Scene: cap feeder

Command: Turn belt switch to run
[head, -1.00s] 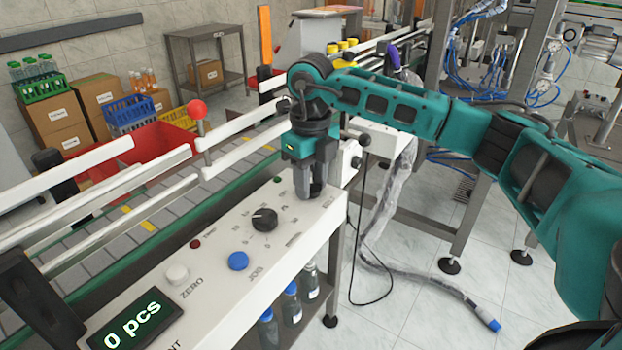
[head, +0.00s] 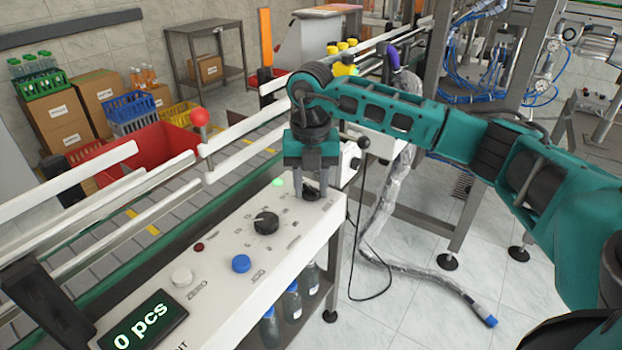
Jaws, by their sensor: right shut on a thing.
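My right gripper (head: 311,190) points down at the far right end of the white control panel (head: 215,262). It is shut on the belt switch, which its fingers and body hide almost wholly. The switch's exact position cannot be read. A small green lamp (head: 278,182) just left of the gripper is lit. The belt (head: 170,202) runs behind the panel between white rails. My left gripper is not in view.
On the panel are a black dial (head: 266,222), a blue button (head: 241,263), a white button (head: 181,276) and a small dark red lamp (head: 199,247). The display (head: 143,321) reads 0 pcs.

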